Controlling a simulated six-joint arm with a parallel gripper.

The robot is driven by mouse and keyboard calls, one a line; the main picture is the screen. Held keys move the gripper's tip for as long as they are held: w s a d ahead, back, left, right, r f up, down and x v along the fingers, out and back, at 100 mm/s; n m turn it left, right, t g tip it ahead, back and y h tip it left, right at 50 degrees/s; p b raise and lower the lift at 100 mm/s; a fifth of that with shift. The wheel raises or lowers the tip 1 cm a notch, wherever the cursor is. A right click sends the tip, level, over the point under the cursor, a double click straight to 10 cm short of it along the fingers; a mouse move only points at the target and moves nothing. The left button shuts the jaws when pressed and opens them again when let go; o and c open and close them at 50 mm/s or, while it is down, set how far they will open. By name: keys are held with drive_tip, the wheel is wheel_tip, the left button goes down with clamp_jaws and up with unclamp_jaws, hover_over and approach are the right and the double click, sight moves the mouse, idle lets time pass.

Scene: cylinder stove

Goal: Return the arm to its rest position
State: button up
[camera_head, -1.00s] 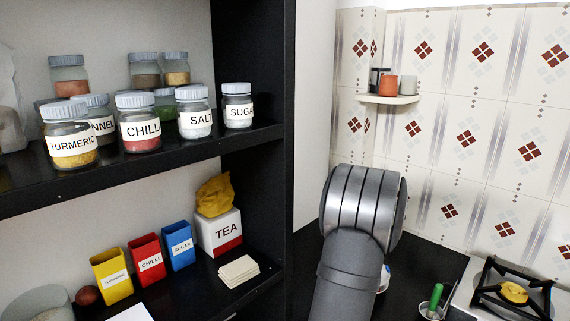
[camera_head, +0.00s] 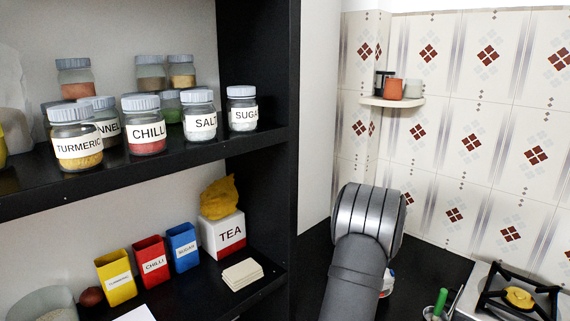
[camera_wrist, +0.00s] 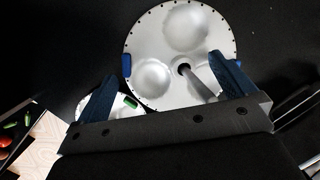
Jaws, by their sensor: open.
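My gripper (camera_wrist: 163,90) shows in the wrist view with its two blue fingers spread wide apart and nothing held between them. Beyond the fingers is a round silver tray (camera_wrist: 215,55) with rounded hollows, on a dark counter. A grey rod or handle rises from near its centre. In the head view my grey arm is in front of the counter at the lower middle; the gripper itself is hidden there.
A black shelf (camera_head: 130,172) at left holds labelled jars such as chilli (camera_head: 144,128), with coloured boxes and a tea box (camera_head: 222,235) below. The stove (camera_head: 515,296) is at lower right. A small corner shelf (camera_head: 392,101) holds cups. A chopping board (camera_wrist: 42,145) with vegetables shows in the wrist view.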

drive_tip(key=d+v, duration=0.1)
drive_tip(key=v, duration=1.6)
drive_tip(key=x, duration=1.1)
drive_tip(key=a+x, duration=0.1)
drive_tip(key=x, duration=0.5)
drive_tip(key=shift+f, duration=0.3)
wheel_tip(320, 180, up, 13)
drive_tip(key=shift+f, duration=0.1)
